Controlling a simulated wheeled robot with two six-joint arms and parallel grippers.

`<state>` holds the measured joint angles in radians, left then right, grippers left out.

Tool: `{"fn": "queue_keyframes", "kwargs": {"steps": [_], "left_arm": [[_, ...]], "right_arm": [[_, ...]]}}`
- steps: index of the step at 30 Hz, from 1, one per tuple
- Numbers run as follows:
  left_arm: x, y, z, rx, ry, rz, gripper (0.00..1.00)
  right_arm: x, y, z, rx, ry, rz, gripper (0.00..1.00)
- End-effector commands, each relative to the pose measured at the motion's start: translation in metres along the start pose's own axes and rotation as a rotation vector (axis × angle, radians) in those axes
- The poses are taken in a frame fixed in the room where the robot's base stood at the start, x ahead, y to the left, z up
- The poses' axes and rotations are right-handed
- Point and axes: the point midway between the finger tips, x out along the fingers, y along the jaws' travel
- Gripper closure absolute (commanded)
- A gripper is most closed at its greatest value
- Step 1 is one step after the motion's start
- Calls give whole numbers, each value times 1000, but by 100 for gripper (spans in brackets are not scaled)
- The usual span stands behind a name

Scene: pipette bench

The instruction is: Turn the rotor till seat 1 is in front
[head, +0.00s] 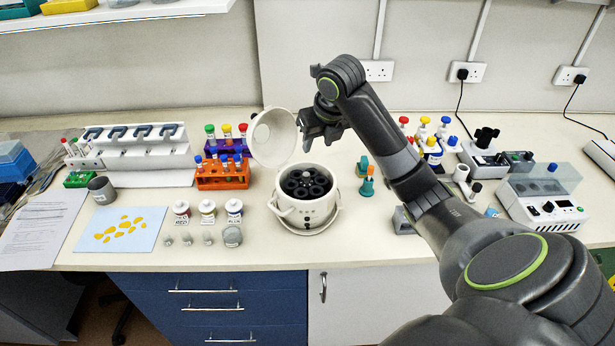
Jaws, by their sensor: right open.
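A white centrifuge (305,220) stands near the front edge of the bench, with its round lid (273,138) raised at the back left. The seat numbers are too small to read, so I cannot tell which seat is in front. My right gripper (317,145) is open above and behind the bowl, just right of the lid. It is apart from the rotor and looks empty. My left gripper is not in view.
An orange tube rack (222,177) and a purple rack (228,149) stand left of the centrifuge. Labelled bottles (234,211) stand front left. A teal and orange item (367,187) is close on the right. Bare bench lies along the front edge.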

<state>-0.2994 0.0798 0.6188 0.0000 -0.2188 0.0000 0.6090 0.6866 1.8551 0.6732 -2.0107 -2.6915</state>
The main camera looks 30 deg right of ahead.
Motion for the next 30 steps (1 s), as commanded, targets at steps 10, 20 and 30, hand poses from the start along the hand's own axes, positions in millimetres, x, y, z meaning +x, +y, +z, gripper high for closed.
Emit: {"fn": "queue_keyframes", "kwargs": {"steps": [10, 20, 30], "left_arm": [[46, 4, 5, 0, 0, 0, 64], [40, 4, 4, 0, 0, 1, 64], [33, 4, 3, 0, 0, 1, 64]], "right_arm": [[41, 0, -2, 1, -1, 0, 60], [104, 1, 0, 4, 5, 2, 60], [148, 0, 0, 2, 1, 0, 60]]}}
